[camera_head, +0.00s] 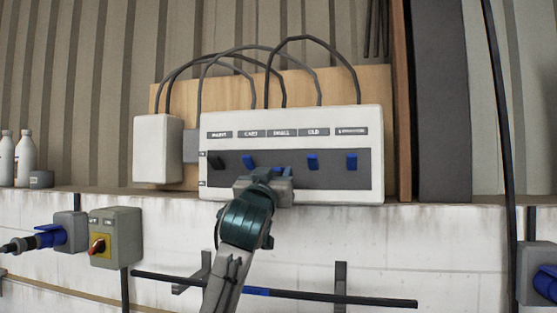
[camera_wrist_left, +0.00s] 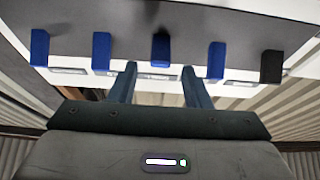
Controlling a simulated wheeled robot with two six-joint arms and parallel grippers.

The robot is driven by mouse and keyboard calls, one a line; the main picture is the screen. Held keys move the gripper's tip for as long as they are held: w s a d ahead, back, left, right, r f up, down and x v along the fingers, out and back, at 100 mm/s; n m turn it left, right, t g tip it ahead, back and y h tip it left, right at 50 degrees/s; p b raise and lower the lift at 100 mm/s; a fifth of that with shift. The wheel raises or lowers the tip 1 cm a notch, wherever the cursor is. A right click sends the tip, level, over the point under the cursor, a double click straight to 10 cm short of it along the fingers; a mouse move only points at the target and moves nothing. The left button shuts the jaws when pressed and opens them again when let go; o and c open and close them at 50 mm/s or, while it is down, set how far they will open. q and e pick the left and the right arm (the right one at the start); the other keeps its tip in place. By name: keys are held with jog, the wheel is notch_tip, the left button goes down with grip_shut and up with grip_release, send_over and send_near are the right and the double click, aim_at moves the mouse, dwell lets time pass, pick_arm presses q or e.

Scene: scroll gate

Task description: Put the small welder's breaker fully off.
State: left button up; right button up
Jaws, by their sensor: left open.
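A white breaker panel (camera_head: 290,198) hangs on a wooden board, with a row of labels above a grey strip of several levers. The labels are too small to read with certainty. The leftmost lever is black (camera_head: 215,162); the others are blue. My left gripper (camera_head: 268,176) is in front of the panel at the middle lever, covering much of it. In the left wrist view the panel appears upside down. The middle lever (camera_wrist_left: 160,48) is dark blue and shaded, lined up between my open left fingers (camera_wrist_left: 160,80), just beyond their tips. My right gripper is out of view.
Neighbouring blue levers (camera_head: 313,161) stand close on both sides of the middle one. A dark horizontal bar (camera_head: 350,298) runs below the panel.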

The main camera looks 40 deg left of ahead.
aim_at(276, 169)
pick_arm(q)
jog(key=p+x, duration=0.1)
jog(key=x, duration=0.3)
jog(key=shift+w+a, duration=0.1)
jog(key=shift+w+r+p, duration=0.1)
jog(key=shift+w+p, duration=0.15)
jog(key=shift+p, duration=0.15)
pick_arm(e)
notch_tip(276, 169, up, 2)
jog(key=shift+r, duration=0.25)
pick_arm(q)
jog(key=shift+a, duration=0.1)
grip_shut()
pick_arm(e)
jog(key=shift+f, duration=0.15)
